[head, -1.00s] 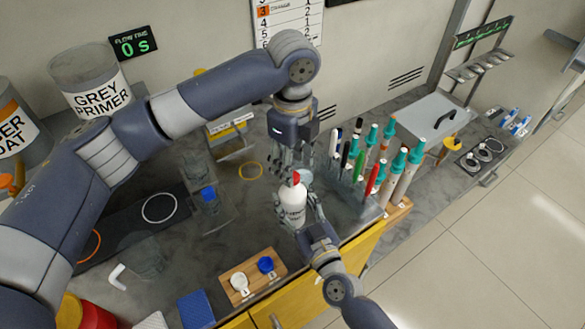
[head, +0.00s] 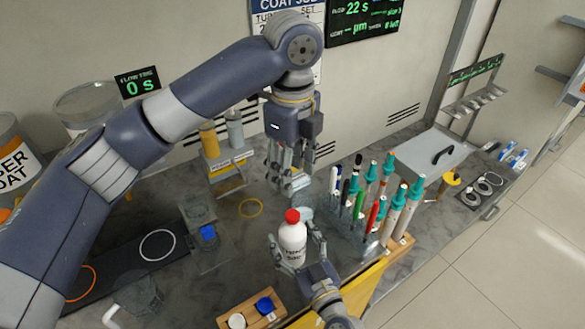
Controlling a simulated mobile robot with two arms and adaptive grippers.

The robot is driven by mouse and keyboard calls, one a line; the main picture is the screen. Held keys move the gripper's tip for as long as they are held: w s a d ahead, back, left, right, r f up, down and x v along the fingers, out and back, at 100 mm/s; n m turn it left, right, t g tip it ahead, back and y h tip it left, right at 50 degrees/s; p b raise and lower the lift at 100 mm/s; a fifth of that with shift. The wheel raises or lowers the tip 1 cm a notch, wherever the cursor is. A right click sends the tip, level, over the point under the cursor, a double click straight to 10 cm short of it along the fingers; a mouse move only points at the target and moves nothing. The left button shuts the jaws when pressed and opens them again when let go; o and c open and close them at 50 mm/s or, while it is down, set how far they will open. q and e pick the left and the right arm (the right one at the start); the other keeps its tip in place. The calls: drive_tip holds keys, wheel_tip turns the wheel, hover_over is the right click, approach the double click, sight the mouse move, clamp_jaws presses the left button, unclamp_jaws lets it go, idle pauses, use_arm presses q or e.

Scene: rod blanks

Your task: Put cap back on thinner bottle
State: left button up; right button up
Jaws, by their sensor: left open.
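The thinner bottle (head: 293,248) is white with dark lettering and stands upright near the front of the counter. A red cap (head: 292,216) sits on top of its neck; how tightly it is seated I cannot tell. My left gripper (head: 288,178) is open and empty, pointing down above and a little behind the bottle, apart from the cap. My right gripper (head: 297,246) comes from the front, with its fingers on either side of the bottle's body. Whether they press on it is hard to tell.
A wooden block (head: 252,311) with a white and a blue cap lies at the front. A grey box with a handle (head: 425,156) is at the right.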

drive_tip(key=shift+s, duration=0.1)
drive_tip(key=v, duration=1.2)
idle(0.4)
